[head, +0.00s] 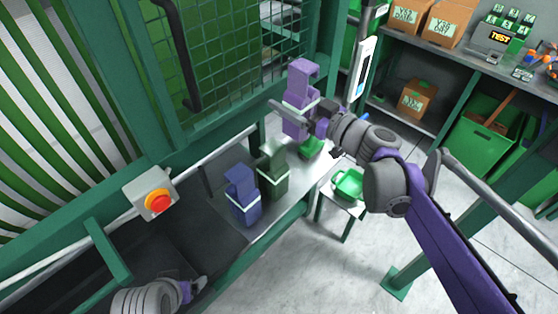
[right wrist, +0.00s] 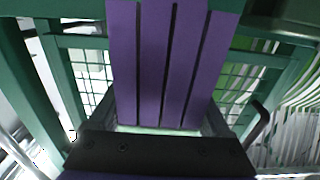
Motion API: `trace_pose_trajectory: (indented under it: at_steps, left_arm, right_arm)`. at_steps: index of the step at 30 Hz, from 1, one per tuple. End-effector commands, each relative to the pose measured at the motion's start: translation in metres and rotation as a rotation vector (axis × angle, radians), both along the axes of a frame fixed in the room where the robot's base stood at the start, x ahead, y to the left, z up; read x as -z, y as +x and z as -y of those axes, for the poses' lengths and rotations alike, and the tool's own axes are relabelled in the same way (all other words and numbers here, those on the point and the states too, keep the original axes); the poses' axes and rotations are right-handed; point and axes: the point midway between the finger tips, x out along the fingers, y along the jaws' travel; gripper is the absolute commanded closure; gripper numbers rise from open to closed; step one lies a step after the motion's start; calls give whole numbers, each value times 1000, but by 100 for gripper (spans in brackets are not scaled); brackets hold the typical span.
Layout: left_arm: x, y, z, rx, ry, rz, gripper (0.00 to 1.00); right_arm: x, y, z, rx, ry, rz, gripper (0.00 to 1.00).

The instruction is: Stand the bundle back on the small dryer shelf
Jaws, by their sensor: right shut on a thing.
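My right gripper (head: 299,114) is shut on a purple bundle (head: 301,76) with a pale band, holding it upright by its middle at the shelf's far end. In the right wrist view the purple bundle (right wrist: 170,60) fills the space between the fingers. The small grey shelf (head: 268,219) runs along the machine's front. A blue bundle (head: 242,190) and a dark green bundle (head: 273,168) stand on it, each with a pale band. Whether the purple bundle's base touches the shelf is hidden. My left gripper (head: 200,284) is low at the left, its fingers too small to read.
A bright green object (head: 312,148) is at the shelf's far end, below my right gripper. A green container (head: 348,184) sits on a small stand right of the shelf. A red stop button (head: 158,201) is at the left. A mesh door (head: 235,50) rises behind the shelf.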

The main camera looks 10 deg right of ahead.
Motion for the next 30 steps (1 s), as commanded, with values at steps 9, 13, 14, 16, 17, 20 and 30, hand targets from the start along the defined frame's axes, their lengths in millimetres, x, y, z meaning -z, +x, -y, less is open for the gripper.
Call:
trace_pose_trajectory:
  at_steps: [9, 13, 14, 16, 17, 20, 30]
  left_arm:
    - [19, -2, 0, 0, 0, -6, 12]
    - [24, -3, 0, 0, 0, -8, 12]
    - [25, -3, 0, 0, 0, -8, 12]
    - [26, -3, 0, 0, 0, -8, 12]
    - [26, -3, 0, 0, 0, -8, 12]
    - [28, -3, 0, 0, 0, -9, 12]
    - [35, -4, 0, 0, 0, -11, 12]
  right_arm:
    - [87, 0, 0, -1, 1, -1, 95]
    - [113, 0, 0, -1, 1, -1, 95]
    - [117, 0, 0, -1, 1, -1, 95]
    - [124, 0, 0, -1, 1, -1, 95]
    - [126, 0, 0, -1, 1, -1, 95]
    - [134, 0, 0, 0, 1, -1, 95]
    - [167, 0, 0, 0, 1, 1, 95]
